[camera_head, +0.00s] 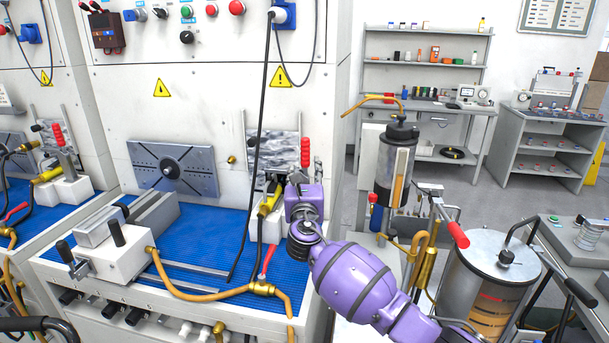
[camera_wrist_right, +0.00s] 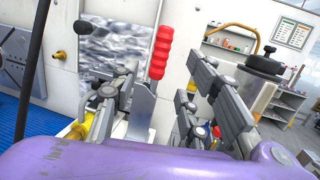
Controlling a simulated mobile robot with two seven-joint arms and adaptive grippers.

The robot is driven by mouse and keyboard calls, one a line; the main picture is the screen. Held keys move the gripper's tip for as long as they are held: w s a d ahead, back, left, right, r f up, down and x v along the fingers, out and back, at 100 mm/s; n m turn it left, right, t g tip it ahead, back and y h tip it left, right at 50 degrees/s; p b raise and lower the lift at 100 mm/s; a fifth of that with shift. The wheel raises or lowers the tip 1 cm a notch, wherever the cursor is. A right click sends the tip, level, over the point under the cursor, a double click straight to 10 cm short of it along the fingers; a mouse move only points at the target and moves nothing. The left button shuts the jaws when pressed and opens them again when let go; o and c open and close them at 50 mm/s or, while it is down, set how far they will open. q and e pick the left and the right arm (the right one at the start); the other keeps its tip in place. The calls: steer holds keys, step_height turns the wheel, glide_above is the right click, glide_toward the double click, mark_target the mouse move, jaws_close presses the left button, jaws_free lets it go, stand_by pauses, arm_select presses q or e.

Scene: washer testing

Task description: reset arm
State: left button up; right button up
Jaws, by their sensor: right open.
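My right arm, purple, reaches in from the bottom right in the head view. Its gripper (camera_head: 291,186) is at the right end of the washer test bench, beside a toggle clamp with a red handle (camera_head: 305,152). In the right wrist view my right gripper (camera_wrist_right: 163,92) has its grey fingers spread wide. The clamp's red handle (camera_wrist_right: 161,51) stands upright in the gap between them, with no finger seen closed on it. The purple wrist housing hides the lower part of the clamp. My left gripper is not in view.
The blue bench mat (camera_head: 205,240) holds a grey-white vise (camera_head: 122,250) and a yellow hose (camera_head: 205,294). A black cable (camera_head: 262,130) hangs in front of the panel. Right of the bench stand a metal cylinder (camera_head: 398,165) and a larger tank (camera_head: 490,275). Shelves are farther back.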

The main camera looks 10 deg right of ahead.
steer(key=shift+s, duration=0.2)
steer(key=s+d+f+m+g, duration=0.25)
steer(key=s+f+m, duration=0.35)
steer(key=s+f, duration=0.4)
steer(key=s+d+f+m+g, duration=0.1)
steer(key=s+f+m+g, duration=0.35)
steer(key=s+f, duration=0.6)
steer(key=s+d+f+m+g, duration=0.25)
steer(key=s+f+m, duration=0.35)
steer(key=s+f, duration=0.35)
steer(key=s+f+m+g+y, duration=0.1)
steer(key=s+f+m+g, duration=0.2)
steer(key=s, duration=0.6)
steer(key=s+f+m+g, duration=0.2)
steer(key=s+f+m, duration=0.2)
steer(key=s, duration=0.4)
steer(key=s+a+r+m+g+y, duration=0.15)
steer(key=s+m, duration=0.35)
steer(key=s, duration=0.7)
steer(key=s+r+m+g+y, duration=0.1)
steer(key=s+m+g+y, duration=0.3)
steer(key=s, duration=0.7)
steer(key=w+a+f+t+h+p, duration=0.1)
steer(key=w+a+f+t, duration=0.3)
steer(key=w+f+t, duration=0.4)
steer(key=shift+w+a+f+t+p, duration=0.15)
steer(key=shift+w+t+p, duration=0.45)
steer(key=shift+w, duration=0.65)
